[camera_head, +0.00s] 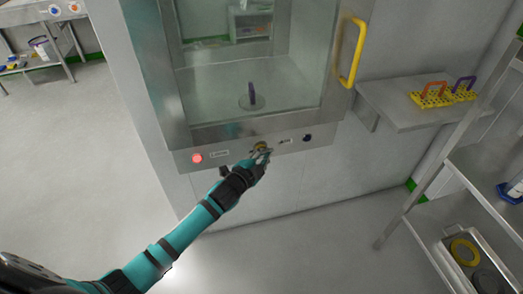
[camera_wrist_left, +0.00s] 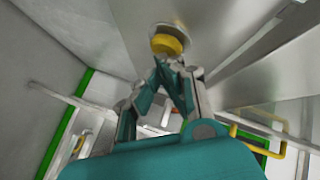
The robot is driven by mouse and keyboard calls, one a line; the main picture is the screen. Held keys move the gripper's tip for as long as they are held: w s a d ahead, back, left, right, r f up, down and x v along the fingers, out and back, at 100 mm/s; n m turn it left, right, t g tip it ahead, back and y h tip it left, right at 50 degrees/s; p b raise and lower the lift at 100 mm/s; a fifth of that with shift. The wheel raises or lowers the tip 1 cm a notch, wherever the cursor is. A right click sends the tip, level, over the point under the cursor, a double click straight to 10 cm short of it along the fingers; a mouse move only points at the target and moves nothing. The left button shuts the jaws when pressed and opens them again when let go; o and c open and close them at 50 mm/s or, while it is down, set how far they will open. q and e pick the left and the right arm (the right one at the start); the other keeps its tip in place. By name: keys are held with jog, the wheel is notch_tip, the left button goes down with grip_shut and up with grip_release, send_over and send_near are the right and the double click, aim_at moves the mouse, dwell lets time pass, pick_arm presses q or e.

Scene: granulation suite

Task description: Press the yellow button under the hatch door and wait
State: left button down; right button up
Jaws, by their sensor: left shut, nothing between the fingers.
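The yellow button (camera_head: 260,146) sits on the panel (camera_head: 228,153) under the glass hatch door (camera_head: 250,90). In the left wrist view the yellow button (camera_wrist_left: 167,44) shows large, in a round metal collar. My left gripper (camera_head: 262,154) is shut and empty, with its fingertips right at the button. In the left wrist view the left gripper (camera_wrist_left: 170,64) has its tips just below the button's face; I cannot tell whether they touch it. The hatch door looks closed and has a yellow handle (camera_head: 352,52). My right gripper is not in view.
A red lit button (camera_head: 197,158) and a dark knob (camera_head: 307,138) are on the same panel. A steel shelf (camera_head: 395,105) with a yellow rack (camera_head: 443,96) is at right. A steel rack (camera_head: 443,170) stands nearer at right.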

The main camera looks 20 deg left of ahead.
pick_arm(q)
jog(key=shift+w+a, duration=0.1)
jog(key=shift+w, duration=0.05)
dwell(0.4)
jog(key=shift+s+d+p, duration=0.35)
jog(key=shift+s+d, duration=0.15)
jog(key=shift+s, duration=0.3)
jog(key=s+d, duration=0.1)
jog(key=s, duration=0.1)
jog(key=s+d+p, duration=0.1)
jog(key=s, duration=0.1)
jog(key=shift+d, duration=0.4)
dwell(0.3)
